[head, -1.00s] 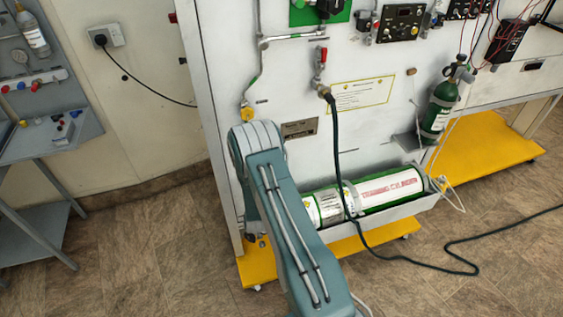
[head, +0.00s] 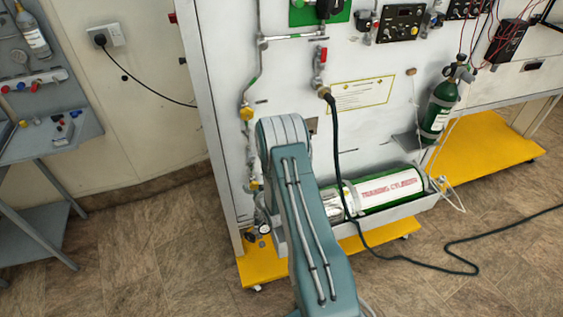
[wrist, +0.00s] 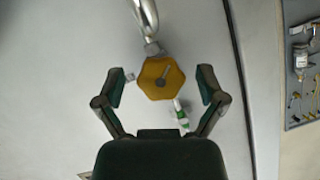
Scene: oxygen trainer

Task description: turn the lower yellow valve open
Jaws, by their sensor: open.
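The lower yellow valve (head: 254,184) shows on a thin pipe low at the left side of the white panel in the head view, just left of my arm. A second yellow valve (head: 246,113) sits above it. In the wrist view a yellow lobed knob (wrist: 153,88) with a grey centre faces the camera; I cannot tell for certain which valve it is. My gripper (wrist: 162,84) is open, with one finger on each side of the knob. Gaps show between the knob and both fingers.
A white training cylinder (head: 390,188) lies in a trough right of my arm. A dark hose (head: 336,140) hangs down the panel and runs over the floor. A small gauge (head: 251,234) is below the lower valve. A grey trolley (head: 40,215) stands at left.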

